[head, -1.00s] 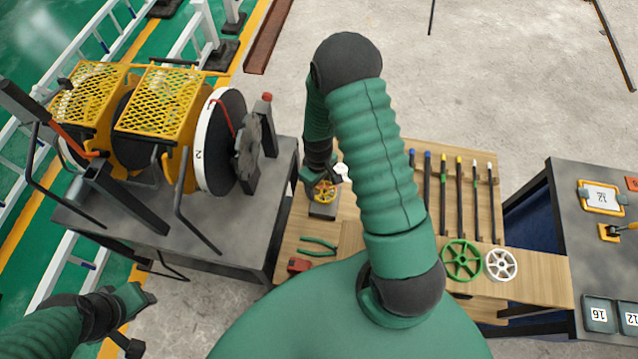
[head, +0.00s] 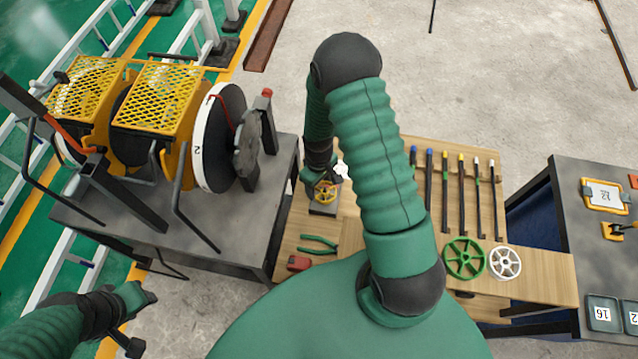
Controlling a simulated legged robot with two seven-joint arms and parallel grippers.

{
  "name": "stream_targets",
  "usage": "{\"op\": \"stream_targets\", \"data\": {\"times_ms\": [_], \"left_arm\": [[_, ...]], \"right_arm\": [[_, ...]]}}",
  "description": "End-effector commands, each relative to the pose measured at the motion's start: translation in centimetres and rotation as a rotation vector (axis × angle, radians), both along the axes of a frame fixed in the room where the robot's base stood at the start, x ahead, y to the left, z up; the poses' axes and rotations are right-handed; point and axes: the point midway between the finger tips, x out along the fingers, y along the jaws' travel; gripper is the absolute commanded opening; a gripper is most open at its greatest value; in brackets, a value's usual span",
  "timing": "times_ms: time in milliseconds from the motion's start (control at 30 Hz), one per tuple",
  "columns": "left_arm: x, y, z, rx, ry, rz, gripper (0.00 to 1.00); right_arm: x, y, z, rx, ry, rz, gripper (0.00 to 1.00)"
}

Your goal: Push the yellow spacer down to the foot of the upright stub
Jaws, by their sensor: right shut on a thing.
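The yellow spacer (head: 326,192) is a small spoked wheel over a grey block (head: 323,208) on the wooden table. My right gripper (head: 326,184) reaches down from above and is shut on the spacer. The upright stub is hidden by the gripper and spacer, so I cannot tell how high the spacer sits on it. My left gripper (head: 142,318) is at the lower left over the floor, away from the table, and its fingers look spread and empty.
Green pliers (head: 319,244) and a red tool (head: 298,263) lie in front of the block. A green wheel (head: 464,258), a white wheel (head: 505,262) and several capped bars (head: 461,195) lie to the right. A reel stand (head: 170,130) is on the left bench.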

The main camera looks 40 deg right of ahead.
Motion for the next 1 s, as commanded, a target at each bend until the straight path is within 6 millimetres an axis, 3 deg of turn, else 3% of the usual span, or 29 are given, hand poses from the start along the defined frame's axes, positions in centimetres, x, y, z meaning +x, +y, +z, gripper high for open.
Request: {"op": "stream_targets", "data": {"times_ms": [1000], "left_arm": [[0.0,0.0,-2.4,0.0,0.0,0.0,0.36]], "right_arm": [[0.0,0.0,-3.0,0.0,0.0,0.0,0.03]]}}
